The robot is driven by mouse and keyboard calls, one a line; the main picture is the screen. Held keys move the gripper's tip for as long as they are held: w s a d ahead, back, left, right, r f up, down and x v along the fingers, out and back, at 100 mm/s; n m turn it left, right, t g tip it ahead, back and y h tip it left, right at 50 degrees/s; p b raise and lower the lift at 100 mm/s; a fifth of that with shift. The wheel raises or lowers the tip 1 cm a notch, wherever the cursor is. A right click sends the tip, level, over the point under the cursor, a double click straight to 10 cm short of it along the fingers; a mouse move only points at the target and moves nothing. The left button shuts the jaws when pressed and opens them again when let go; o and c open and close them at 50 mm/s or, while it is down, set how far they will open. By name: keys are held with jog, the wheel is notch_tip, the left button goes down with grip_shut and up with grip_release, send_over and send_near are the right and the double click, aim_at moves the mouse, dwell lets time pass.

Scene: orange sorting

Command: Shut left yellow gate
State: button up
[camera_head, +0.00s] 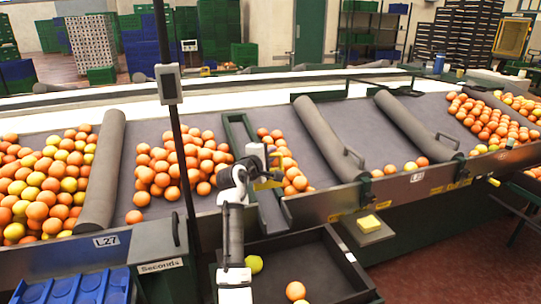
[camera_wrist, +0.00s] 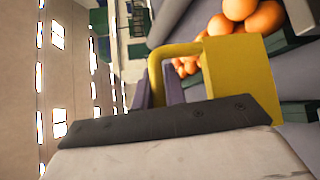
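The left yellow gate (camera_head: 268,185) is at the lower part of the narrow green-edged chute (camera_head: 238,134), between two groups of oranges. In the wrist view the yellow gate (camera_wrist: 240,80) is a broad plate with a bent bar handle on its left side. My gripper (camera_head: 262,176) is right at this gate and partly covers it. In the wrist view a dark bar and pale body of my gripper fill the lower part, close below the gate. My fingertips do not show clearly, so I cannot tell whether they touch the handle.
Oranges (camera_head: 180,160) lie on the sloped table between grey rollers (camera_head: 328,138). A dark tray (camera_head: 325,265) with loose fruit is below my arm. A blue crate (camera_head: 75,288) is at the lower left. A dark post with a small screen (camera_head: 168,84) stands left of my arm.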

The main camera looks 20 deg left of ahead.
grip_shut()
notch_tip(320, 180, down, 8)
jog(key=b, duration=0.2)
jog(key=shift+f, duration=0.15)
jog(key=o, duration=0.7)
grip_release()
jog(key=shift+s, duration=0.15)
jog(key=b+v, duration=0.2)
jog(key=v, duration=1.1)
jog(key=shift+s+a, duration=0.15)
jog(key=shift+s, duration=0.2)
